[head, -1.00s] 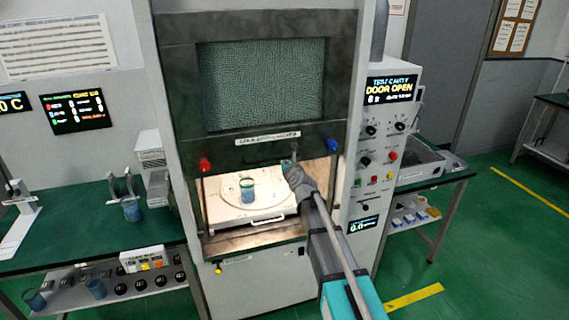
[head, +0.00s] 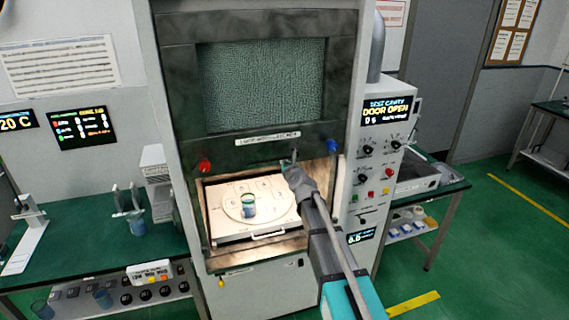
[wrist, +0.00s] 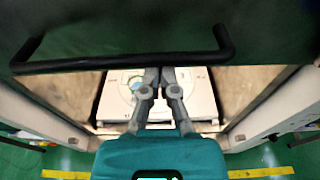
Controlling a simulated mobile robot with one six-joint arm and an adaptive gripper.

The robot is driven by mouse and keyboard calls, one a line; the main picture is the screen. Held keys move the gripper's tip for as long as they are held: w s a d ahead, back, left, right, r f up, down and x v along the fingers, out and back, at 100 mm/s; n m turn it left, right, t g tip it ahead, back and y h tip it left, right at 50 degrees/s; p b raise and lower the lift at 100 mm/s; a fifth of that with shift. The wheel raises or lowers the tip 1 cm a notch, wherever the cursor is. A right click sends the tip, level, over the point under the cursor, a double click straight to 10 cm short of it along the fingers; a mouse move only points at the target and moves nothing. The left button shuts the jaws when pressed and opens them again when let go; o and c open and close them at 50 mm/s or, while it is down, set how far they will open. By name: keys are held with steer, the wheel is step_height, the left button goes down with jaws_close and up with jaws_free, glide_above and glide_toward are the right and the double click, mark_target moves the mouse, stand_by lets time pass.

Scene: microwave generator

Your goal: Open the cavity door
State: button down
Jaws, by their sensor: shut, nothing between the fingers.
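The cavity door (head: 262,85), a dark panel with a mesh window, is raised, and the lit cavity (head: 240,212) shows open below it. The display (head: 386,110) reads DOOR OPEN. My gripper (head: 290,166) is at the door's lower edge, right of its middle. In the wrist view my gripper (wrist: 167,74) is shut and empty, its fingertips just below the black door handle (wrist: 125,63) as seen there. I cannot tell whether they touch it. A beaker (head: 248,206) stands on the turntable plate (head: 226,204) inside.
A red knob (head: 204,165) and a blue knob (head: 332,146) sit at the door's lower corners. The control panel (head: 373,165) is right of the opening. A green bench (head: 100,250) with glassware and switches stands left. Green floor (head: 490,240) is free at right.

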steer(key=shift+f, duration=0.2)
stand_by(0.3)
step_height(320, 180, down, 4)
steer(key=b, duration=0.5)
steer(key=p+v, duration=0.2)
steer(key=v, duration=0.7)
steer(key=shift+r, duration=0.25)
steer(key=shift+s+d, duration=0.1)
steer(key=s+d+f+n+g+b, duration=0.2)
steer(key=s+f+n+g, duration=0.2)
steer(key=s+f+n, duration=0.35)
steer(key=s+d+f+n+g+b, duration=0.2)
steer(key=s+f+n+g, duration=0.2)
steer(key=f+n, duration=0.55)
steer(key=s+d+f+n+g+h+b, duration=0.2)
steer(key=s+d+f+n+g, duration=0.1)
steer(key=s+n, duration=0.4)
steer(key=s+d+f+n+g+h+b, duration=0.2)
steer(key=s+d+f+n+g+h, duration=0.1)
steer(key=s+d+n, duration=0.4)
steer(key=shift+s+d+f+n+g, duration=0.35)
steer(key=shift+s+f+n+g, duration=0.45)
steer(key=shift+s, duration=0.25)
